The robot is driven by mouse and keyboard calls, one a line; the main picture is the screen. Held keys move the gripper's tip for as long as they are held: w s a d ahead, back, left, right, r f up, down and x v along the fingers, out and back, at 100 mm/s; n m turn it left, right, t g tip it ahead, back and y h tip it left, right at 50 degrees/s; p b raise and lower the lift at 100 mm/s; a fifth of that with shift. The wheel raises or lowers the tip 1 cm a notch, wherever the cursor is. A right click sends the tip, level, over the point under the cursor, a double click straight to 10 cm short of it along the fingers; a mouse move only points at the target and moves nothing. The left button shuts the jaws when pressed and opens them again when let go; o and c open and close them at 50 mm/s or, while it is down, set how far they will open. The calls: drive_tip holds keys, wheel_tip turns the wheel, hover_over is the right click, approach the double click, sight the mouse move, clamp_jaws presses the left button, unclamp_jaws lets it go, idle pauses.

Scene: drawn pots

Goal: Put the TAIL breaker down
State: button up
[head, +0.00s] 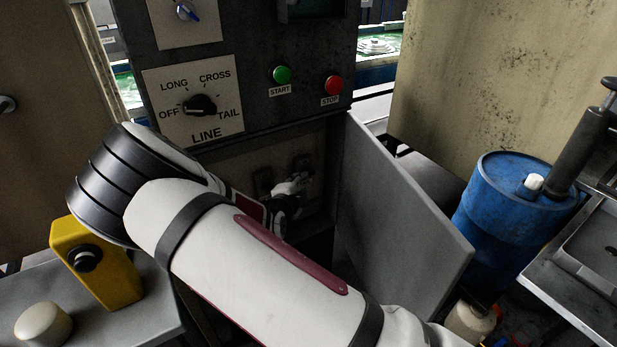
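Below the control panel, an open recess in the dark cabinet (240,115) holds dark breakers; one breaker (263,181) shows left of my gripper, and another dark shape (303,164) shows just behind it. No labels on them can be read, so I cannot tell which is TAIL or which way its lever points. My gripper (298,184) is inside the recess, close to the breakers. It is small and dark, and I cannot tell whether it touches one or how far its fingers are apart. My arm covers the recess's lower left part.
The cabinet door (400,215) stands open right of my gripper. The LINE selector knob (201,105), green START button (282,74) and red STOP button (333,85) are above. A yellow box (112,283) stands at left, a blue drum (512,215) at right.

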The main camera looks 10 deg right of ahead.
drive_tip(key=b+x, duration=0.1)
drive_tip(key=x, duration=0.7)
drive_tip(key=shift+w, duration=0.1)
clamp_jaws()
